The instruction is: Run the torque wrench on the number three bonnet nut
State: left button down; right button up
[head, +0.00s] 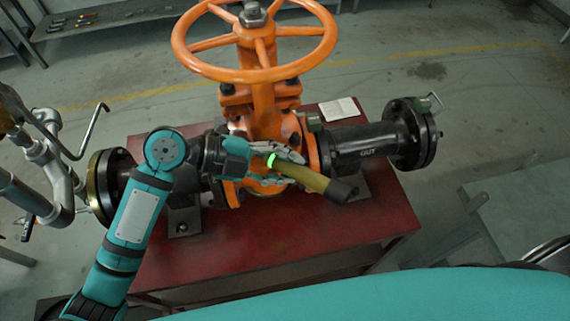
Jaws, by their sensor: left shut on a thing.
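The orange gate valve (264,100) stands on a red bench, its large handwheel (255,75) on top. My left gripper (282,166) is in front of the valve body, shut on the torque wrench (312,179). The wrench has an olive-yellow handle, a black end pointing right and toward me, and a glowing green ring near the fingers. Its head is hidden by the gripper, so I cannot tell whether it sits on a nut. Dark bonnet bolts (228,88) show under the handwheel; the number three nut cannot be singled out. My right gripper is out of view.
A black pipe marked OUT (368,149) runs right from the valve to a flange. A pale notepad (339,109) lies behind it. Grey pipework (50,165) stands at left. The red bench top (290,235) is bare in front. A shelf with tools is at the back left.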

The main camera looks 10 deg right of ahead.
pick_arm(q)
jog(key=shift+b, duration=0.3)
dwell(0.5)
jog(key=shift+r, duration=0.25)
dwell(0.9)
jog(key=shift+r, duration=0.1)
jog(key=shift+r+p, duration=0.85)
jog(key=shift+r, duration=1.2)
jog(key=shift+s, duration=0.1)
